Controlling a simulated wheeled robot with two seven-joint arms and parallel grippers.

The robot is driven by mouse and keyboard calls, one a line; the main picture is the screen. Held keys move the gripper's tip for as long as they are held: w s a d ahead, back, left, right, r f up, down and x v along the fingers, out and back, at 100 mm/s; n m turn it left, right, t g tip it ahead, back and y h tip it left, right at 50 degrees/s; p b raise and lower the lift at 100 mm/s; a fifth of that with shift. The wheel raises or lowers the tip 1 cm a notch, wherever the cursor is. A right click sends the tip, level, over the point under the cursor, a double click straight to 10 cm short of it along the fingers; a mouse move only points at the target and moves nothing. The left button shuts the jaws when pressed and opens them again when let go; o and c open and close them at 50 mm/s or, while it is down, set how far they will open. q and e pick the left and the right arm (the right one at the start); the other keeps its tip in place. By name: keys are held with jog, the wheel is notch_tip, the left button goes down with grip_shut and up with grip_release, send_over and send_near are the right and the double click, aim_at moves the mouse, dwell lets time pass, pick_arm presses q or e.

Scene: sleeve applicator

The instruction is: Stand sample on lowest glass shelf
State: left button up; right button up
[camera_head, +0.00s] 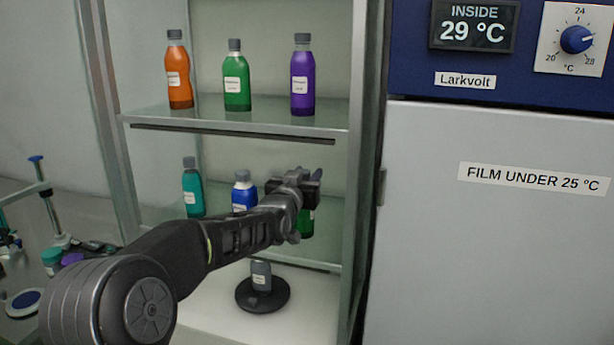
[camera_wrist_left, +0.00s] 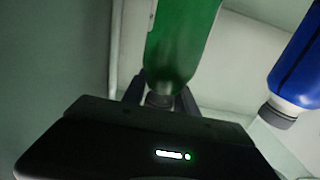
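A green bottle (camera_head: 307,222) is at the lower glass shelf, partly hidden by my left gripper (camera_head: 308,180). The left wrist view shows this green bottle (camera_wrist_left: 182,40) close up, its grey cap toward my gripper (camera_wrist_left: 161,92). The fingers lie on either side of its cap and shoulder; whether they press on it cannot be told. The lower glass shelf (camera_head: 318,264) also holds a teal bottle (camera_head: 193,190) and a blue bottle (camera_head: 243,191), which shows at the right of the wrist view (camera_wrist_left: 296,75). Which bottle is the sample is not marked. My right gripper is not in view.
The upper glass shelf (camera_head: 150,118) above my gripper holds orange, green and purple bottles. The cabinet's right post (camera_head: 362,150) is close to my gripper. Lab items stand at the left.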

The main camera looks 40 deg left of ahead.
pick_arm(q)
jog(key=o, duration=0.3)
jog(key=shift+s+r, duration=0.1)
jog(key=shift+r, duration=0.1)
jog(key=b+v, duration=0.1)
jog(key=v, duration=1)
jog(key=shift+s+d, duration=0.2)
jog(key=shift+s, duration=0.15)
